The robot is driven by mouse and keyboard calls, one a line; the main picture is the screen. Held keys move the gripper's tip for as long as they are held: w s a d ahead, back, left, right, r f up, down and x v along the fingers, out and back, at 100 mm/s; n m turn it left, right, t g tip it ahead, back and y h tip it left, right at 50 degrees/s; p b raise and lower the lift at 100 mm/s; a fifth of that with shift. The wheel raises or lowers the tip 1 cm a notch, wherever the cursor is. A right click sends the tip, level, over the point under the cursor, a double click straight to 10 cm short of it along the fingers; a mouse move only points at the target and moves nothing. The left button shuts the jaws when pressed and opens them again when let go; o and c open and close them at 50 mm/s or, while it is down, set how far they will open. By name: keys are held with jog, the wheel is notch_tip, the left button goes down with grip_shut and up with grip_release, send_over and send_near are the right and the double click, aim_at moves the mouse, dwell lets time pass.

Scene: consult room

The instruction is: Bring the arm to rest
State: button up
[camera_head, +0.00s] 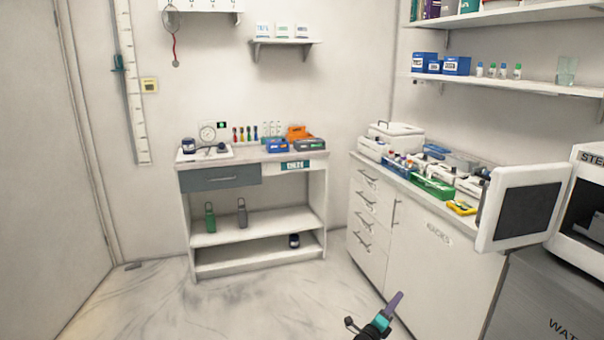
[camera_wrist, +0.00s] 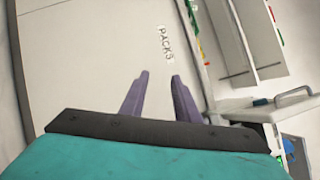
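My gripper (camera_head: 392,305) shows at the bottom of the head view, low in front of the white cabinet marked "RACKS" or "PACKS". In the wrist view my gripper (camera_wrist: 158,92) has its two purple fingers apart, with a gap between them and nothing held. The white cabinet door (camera_wrist: 85,60) fills much of the wrist view behind the fingers. Most of my arm is out of sight in the head view.
The white cabinet (camera_head: 425,265) carries boxes and trays on its top. An open sterilizer door (camera_head: 522,207) juts out at the right. A bench (camera_head: 250,210) stands against the back wall. The marble floor (camera_head: 240,310) is clear.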

jog(key=s+a+f+n+g+y, duration=0.3)
jog(key=s+a+f+n+y, duration=0.4)
jog(key=s+a+f+n, duration=0.5)
jog(key=s+a+f+n+g+y, duration=0.3)
jog(key=s+a+f+n+y, duration=0.35)
jog(key=f, duration=0.95)
jog(key=s+f+n+g+y, duration=0.1)
jog(key=s+f+n+g, duration=0.2)
jog(key=s, duration=0.7)
jog(key=s+f+n+g, duration=0.2)
jog(key=s+n+g, duration=0.15)
jog(key=s, duration=0.75)
jog(key=s+d+r+n+g, duration=0.1)
jog(key=s+r+n+g, duration=0.1)
jog(key=s, duration=0.6)
jog(key=s+d+r+n+g, duration=0.1)
jog(key=s+r+n+g, duration=0.1)
jog(key=s+g, duration=0.3)
jog(key=s+n+h, duration=0.1)
jog(key=s, duration=0.1)
jog(key=shift+s+d+n, duration=0.2)
jog(key=shift+s+n, duration=0.1)
jog(key=shift+s, duration=0.05)
jog(key=shift+a+r+g, duration=0.1)
jog(key=shift+g, duration=0.15)
